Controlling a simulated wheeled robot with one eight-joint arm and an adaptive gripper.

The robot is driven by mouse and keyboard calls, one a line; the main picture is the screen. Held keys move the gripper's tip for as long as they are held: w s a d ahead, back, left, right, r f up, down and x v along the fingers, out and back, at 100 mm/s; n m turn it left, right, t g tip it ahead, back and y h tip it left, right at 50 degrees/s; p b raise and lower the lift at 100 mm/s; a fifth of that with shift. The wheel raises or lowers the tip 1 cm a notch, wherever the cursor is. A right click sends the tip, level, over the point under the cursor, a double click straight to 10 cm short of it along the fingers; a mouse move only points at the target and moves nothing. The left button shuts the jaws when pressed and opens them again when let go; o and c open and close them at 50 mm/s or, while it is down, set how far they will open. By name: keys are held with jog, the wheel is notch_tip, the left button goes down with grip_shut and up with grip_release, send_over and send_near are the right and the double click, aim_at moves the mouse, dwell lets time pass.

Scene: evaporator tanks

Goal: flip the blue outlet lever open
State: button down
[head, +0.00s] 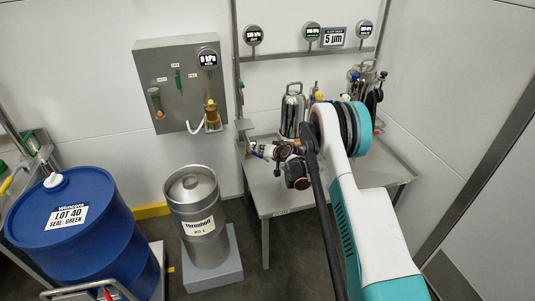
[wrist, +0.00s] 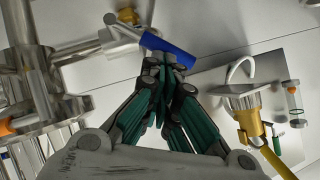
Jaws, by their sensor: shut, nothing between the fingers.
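The blue outlet lever (wrist: 170,50) shows in the upper middle of the wrist view as a short blue handle on a thin metal pipe, slanting down to the right. My gripper (wrist: 167,64) is shut and empty, with its green fingers together just below the lever. The tips overlap the lever's lower edge in the picture; I cannot tell whether they touch it. In the head view, my wrist hangs beside the steel filter housing (head: 292,112) on the steel table (head: 392,172). There the lever is small and hard to make out among the fittings and my gripper.
A grey wall panel (head: 150,62) with a brass valve (head: 211,112) and a pale hose is left of the table. A steel keg (head: 197,215) and a blue drum (head: 75,225) stand on the left. More vessels (head: 371,92) stand at the table's back right.

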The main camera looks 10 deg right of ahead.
jog(key=shift+a+f+n+h+b, duration=0.4)
jog(key=shift+a+f+h+b, duration=0.1)
jog(key=shift+a+f, duration=0.5)
jog(key=shift+a+f+n+h+b, duration=0.45)
jog(key=shift+a+f, duration=0.3)
jog(key=shift+a, duration=0.45)
jog(key=shift+f, duration=0.15)
